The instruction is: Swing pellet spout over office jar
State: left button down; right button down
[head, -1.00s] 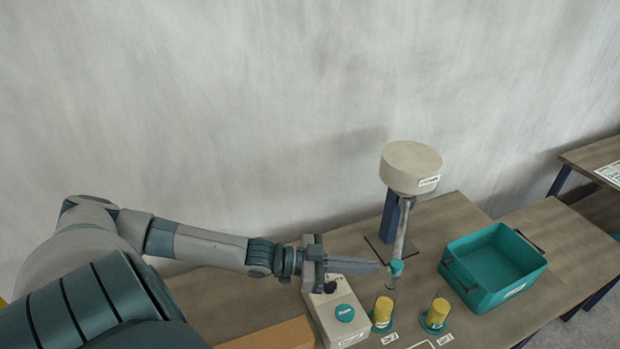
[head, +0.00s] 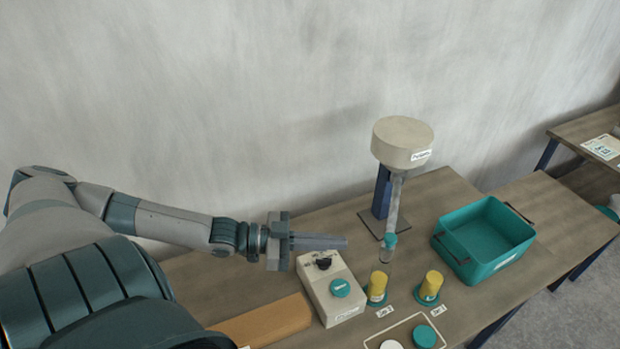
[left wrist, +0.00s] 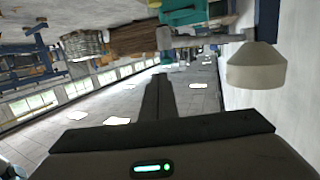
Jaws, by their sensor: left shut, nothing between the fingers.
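The pellet dispenser has a round beige hopper (head: 402,143) on a blue post (head: 382,193). Its grey spout tube (head: 395,205) hangs down to a teal-collared tip (head: 389,241). Two yellow jars stand on teal bases below it: a left jar (head: 377,286) and a right jar (head: 429,285). The spout tip is above and slightly behind the left jar. I cannot read which is the office jar. My left gripper (head: 345,243) is shut and empty, left of the spout and apart from it. The hopper also shows in the left wrist view (left wrist: 256,68). My right gripper is not seen.
A beige box with a black knob and teal button (head: 332,288) stands below my left gripper. A teal crate (head: 483,240) is at the right. A brown block (head: 262,322) lies at the front left. Teal and white discs (head: 424,336) lie in a white outline in front.

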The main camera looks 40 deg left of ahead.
pick_arm(q)
jog(key=shift+p+v, duration=0.35)
jog(key=shift+v, duration=2.1)
jog(key=shift+s+d, duration=0.15)
jog(key=shift+s, duration=0.1)
